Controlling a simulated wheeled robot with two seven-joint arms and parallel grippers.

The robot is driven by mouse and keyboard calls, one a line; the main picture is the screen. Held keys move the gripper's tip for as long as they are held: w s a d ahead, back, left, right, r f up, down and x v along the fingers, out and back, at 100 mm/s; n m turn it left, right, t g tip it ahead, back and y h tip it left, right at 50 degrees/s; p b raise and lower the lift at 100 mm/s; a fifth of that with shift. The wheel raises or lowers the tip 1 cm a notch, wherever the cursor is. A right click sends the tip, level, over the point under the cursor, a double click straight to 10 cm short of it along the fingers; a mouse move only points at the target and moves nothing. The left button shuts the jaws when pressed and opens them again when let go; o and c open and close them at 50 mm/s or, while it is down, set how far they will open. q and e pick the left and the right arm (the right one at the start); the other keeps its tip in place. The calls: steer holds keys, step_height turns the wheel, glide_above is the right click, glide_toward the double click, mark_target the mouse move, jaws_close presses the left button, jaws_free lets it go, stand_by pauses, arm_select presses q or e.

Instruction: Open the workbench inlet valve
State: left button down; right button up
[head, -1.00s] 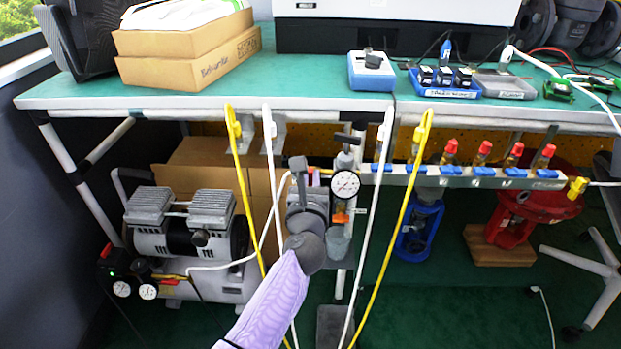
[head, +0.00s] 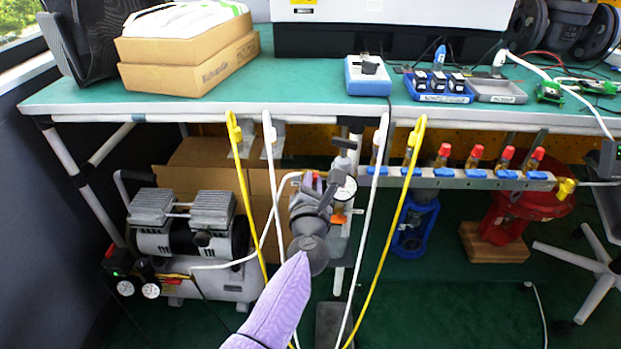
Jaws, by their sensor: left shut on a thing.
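My left gripper (head: 333,182), dark grey at the end of a purple-sleeved arm, reaches up under the front edge of the workbench. It is shut at the inlet valve assembly, on what seems to be the valve's handle; the jaws and wrist hide the held part. A round white pressure gauge (head: 346,188) sits just right of the jaws, its left part covered. An orange piece (head: 339,218) shows below the gauge. My right gripper is not in view.
White and yellow hoses (head: 386,225) hang on both sides of my arm. A manifold (head: 445,172) with several red-capped fittings runs to the right. An air compressor (head: 192,230) stands at left. The green workbench top (head: 290,85) is just above the valve.

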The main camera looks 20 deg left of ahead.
arm_select(q)
steer(key=m, duration=0.3)
steer(key=m+p, duration=0.1)
steer(key=m, duration=0.3)
steer(key=f+m+p, duration=0.1)
steer(key=m, duration=0.3)
steer(key=shift+d+f, duration=0.1)
steer(key=shift+d, duration=0.2)
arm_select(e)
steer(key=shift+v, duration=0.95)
arm_select(q)
steer(key=shift+m, duration=0.3)
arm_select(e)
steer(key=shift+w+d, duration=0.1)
arm_select(q)
steer(key=c, duration=0.7)
jaws_free()
steer(key=shift+w, duration=0.1)
steer(key=p+v, duration=0.5)
steer(key=v, duration=0.5)
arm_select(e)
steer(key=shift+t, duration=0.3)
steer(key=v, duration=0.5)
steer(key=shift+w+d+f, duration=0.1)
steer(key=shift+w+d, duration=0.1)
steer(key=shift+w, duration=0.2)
